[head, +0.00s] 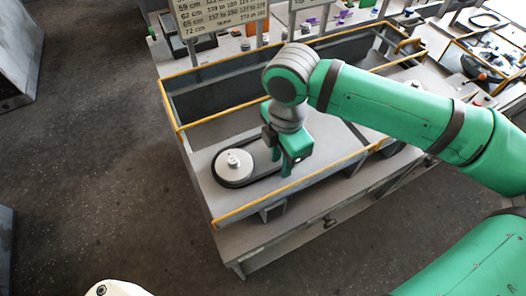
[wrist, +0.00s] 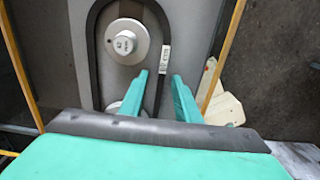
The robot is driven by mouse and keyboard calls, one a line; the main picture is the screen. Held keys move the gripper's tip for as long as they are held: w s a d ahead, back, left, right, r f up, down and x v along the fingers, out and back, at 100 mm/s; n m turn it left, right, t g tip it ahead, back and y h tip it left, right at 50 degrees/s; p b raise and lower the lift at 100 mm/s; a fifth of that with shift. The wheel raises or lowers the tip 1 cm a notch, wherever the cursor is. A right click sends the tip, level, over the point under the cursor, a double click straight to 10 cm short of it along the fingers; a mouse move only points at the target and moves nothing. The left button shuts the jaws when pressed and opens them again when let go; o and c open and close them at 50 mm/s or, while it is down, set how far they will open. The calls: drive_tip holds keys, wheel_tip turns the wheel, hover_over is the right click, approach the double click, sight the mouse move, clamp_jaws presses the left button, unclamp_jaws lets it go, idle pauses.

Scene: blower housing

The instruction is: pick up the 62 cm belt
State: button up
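A dark belt (head: 262,177) forms a long loop on the grey bench around a pale round pulley (head: 234,162). In the wrist view the belt (wrist: 92,50) runs around the pulley (wrist: 126,42) and a second round part (wrist: 113,107), partly hidden by my gripper. A small white label (wrist: 165,59) is on its right strand; I cannot read it. My gripper (head: 282,165) points down over the right end of the loop. In the wrist view its green fingers (wrist: 158,77) are apart, with the right strand showing between them. I cannot tell whether they touch it.
The bench (head: 203,150) has yellow rails (head: 245,212) along its edges and a dark recessed trough (head: 215,97) behind. A sign with centimetre sizes (head: 222,14) stands at the back. A cluttered bench (head: 490,60) is at the right. Open floor (head: 90,150) lies left.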

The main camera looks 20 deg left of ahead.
drive_tip(key=shift+d, duration=0.15)
clamp_jaws()
drive_tip(key=shift+s, duration=0.1)
drive_tip(key=shift+a, duration=0.2)
